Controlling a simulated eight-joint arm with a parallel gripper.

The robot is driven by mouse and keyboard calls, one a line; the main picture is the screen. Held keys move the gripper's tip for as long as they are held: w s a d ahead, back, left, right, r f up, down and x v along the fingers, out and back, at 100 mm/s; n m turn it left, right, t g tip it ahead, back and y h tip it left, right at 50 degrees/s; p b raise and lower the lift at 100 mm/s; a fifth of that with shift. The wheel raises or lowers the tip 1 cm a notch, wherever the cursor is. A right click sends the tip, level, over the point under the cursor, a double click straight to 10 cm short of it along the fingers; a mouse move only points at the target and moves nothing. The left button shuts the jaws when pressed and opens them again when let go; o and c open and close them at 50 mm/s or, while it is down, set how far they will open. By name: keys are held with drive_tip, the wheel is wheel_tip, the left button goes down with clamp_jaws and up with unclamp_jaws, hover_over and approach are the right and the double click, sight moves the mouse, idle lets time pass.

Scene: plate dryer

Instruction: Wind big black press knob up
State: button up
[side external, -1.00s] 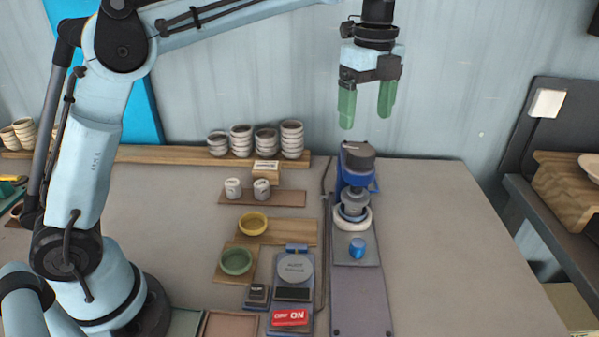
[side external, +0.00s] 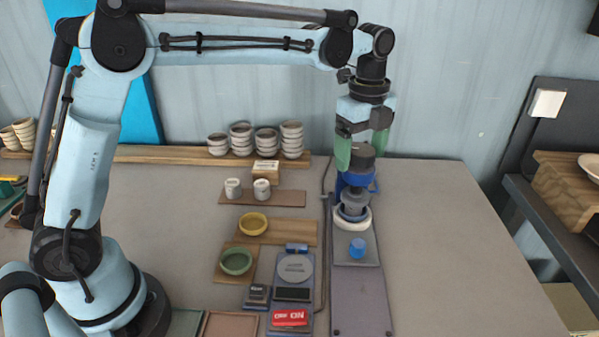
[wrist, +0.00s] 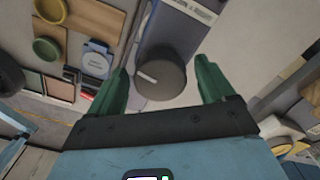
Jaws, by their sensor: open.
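The big black press knob (side external: 362,152) sits on top of the blue press (side external: 357,182), above its grey ram and pale ring base. In the wrist view the knob (wrist: 161,80) is a dark disc with a light mark on its left side. My gripper (side external: 361,158) is open, pointing down, with its green fingers at the knob's height. In the wrist view my gripper (wrist: 162,82) has one finger on each side of the knob. A gap shows on the right; the left finger is close to the knob, and I cannot tell whether it touches.
A blue button-like piece (side external: 357,247) stands on the press's base plate. Left of it are a scale (side external: 294,268), a yellow bowl (side external: 253,223) and a green bowl (side external: 236,262). Stacked cups (side external: 291,139) stand at the back wall. The table right of the press is clear.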

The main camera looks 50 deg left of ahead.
drive_tip(key=c, duration=1)
drive_tip(key=shift+c, duration=0.2)
drive_tip(key=n, duration=0.4)
drive_tip(key=shift+n, duration=0.3)
drive_tip(key=n, duration=1)
drive_tip(key=shift+n, duration=2.7)
drive_tip(key=o, duration=1)
